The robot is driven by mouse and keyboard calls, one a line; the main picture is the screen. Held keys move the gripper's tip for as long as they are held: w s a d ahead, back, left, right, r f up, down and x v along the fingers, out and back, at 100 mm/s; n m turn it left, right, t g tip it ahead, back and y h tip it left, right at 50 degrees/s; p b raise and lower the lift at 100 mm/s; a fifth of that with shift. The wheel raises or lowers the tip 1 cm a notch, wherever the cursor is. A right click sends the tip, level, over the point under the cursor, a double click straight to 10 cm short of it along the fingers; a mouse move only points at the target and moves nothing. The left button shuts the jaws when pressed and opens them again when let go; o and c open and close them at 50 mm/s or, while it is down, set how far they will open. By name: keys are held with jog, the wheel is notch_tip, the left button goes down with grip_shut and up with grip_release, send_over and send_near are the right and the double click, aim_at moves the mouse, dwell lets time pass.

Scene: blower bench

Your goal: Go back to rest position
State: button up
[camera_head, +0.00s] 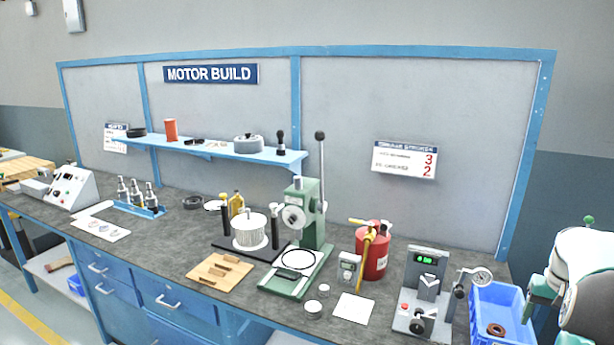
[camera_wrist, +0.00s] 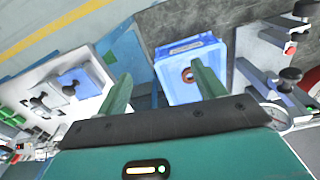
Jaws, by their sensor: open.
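My gripper (camera_wrist: 163,88) shows in the wrist view with its two green fingers spread wide apart and nothing between them. The blue bin (camera_wrist: 176,93) lies beyond the fingers in that view, with a brown ring (camera_wrist: 188,75) inside. The right finger overlaps part of the bin's image; no contact can be made out. In the head view, part of my white and green arm (camera_head: 585,285) is at the right edge, beside the blue bin (camera_head: 506,296). The fingertips are not clear there.
The bench holds a green press (camera_head: 310,215), a red canister (camera_head: 374,252), a gauge stand (camera_head: 425,290), a wooden block tray (camera_head: 222,270) and a grey test box (camera_head: 72,188). A blue shelf (camera_head: 285,157) hangs above. Floor shows at the left.

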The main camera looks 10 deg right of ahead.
jog(key=a+r+n+t, duration=0.1)
jog(key=a+r, duration=0.3)
jog(key=a, duration=0.5)
jog(key=a+r+n+t+h, duration=0.1)
jog(key=a+r, duration=0.3)
jog(key=a, duration=0.5)
jog(key=a+r+n+t, duration=0.15)
jog(key=a+r, duration=0.25)
jog(key=a, duration=0.5)
jog(key=s+a+f+n+t, duration=0.1)
jog(key=s+a+n, duration=0.1)
jog(key=s+a, duration=0.5)
jog(key=s+a+f+n+t+y, duration=0.1)
jog(key=s+a, duration=0.6)
jog(key=a, duration=0.4)
jog(key=shift+a+n, duration=0.35)
jog(key=shift+f, duration=0.1)
